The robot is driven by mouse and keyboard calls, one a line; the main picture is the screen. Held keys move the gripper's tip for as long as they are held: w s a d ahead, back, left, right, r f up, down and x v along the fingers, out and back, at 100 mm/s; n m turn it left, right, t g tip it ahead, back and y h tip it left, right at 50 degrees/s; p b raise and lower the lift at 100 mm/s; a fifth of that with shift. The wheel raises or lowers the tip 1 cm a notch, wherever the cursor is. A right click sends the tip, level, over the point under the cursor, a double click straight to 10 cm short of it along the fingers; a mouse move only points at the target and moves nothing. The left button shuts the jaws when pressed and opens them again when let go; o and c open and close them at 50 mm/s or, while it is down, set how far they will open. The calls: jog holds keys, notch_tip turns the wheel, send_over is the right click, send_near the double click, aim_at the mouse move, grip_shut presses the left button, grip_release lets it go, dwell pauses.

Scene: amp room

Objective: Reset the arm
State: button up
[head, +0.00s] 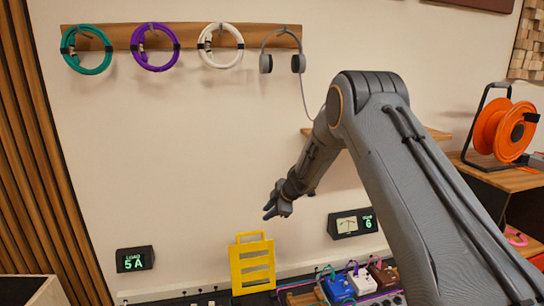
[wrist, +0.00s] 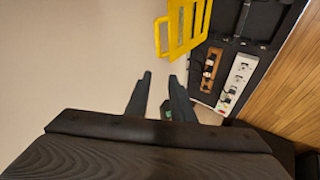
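My gripper (head: 272,212) hangs in front of the wall at the middle of the head view, above and to the right of the yellow slotted frame. In the wrist view my gripper (wrist: 158,88) shows two dark fingers apart, with nothing between their tips. It is open and empty. My arm reaches in from the right and hides part of the desk and the wall shelf.
Coiled cables (head: 155,47) and headphones (head: 282,62) hang on a wooden rail. The yellow frame (head: 252,264) stands below my gripper, near pedals (head: 338,289), a "5 A" display (head: 135,260) and a meter (head: 352,224). An orange reel (head: 503,130) stands right. The wall's middle is bare.

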jog(key=s+d+r+m+t+h+p, duration=0.1)
jog(key=s+d+r+m+h, duration=0.1)
jog(key=s+d+r+m, duration=0.35)
jog(key=s+d+r+m+t+h+p, duration=0.1)
jog(key=s+d+r+m+h, duration=0.2)
jog(key=d+r, duration=0.5)
jog(key=s+d+r+m+g+h+p, duration=0.1)
jog(key=s+d+m, duration=0.3)
jog(key=s+d, duration=0.3)
jog(key=s+r+m+g+p, duration=0.1)
jog(key=s+m+g, duration=0.5)
jog(key=s, duration=2.8)
jog(key=shift+s+m+g+p, duration=0.4)
jog(key=shift+m+p, duration=0.05)
jog(key=shift+p, duration=0.2)
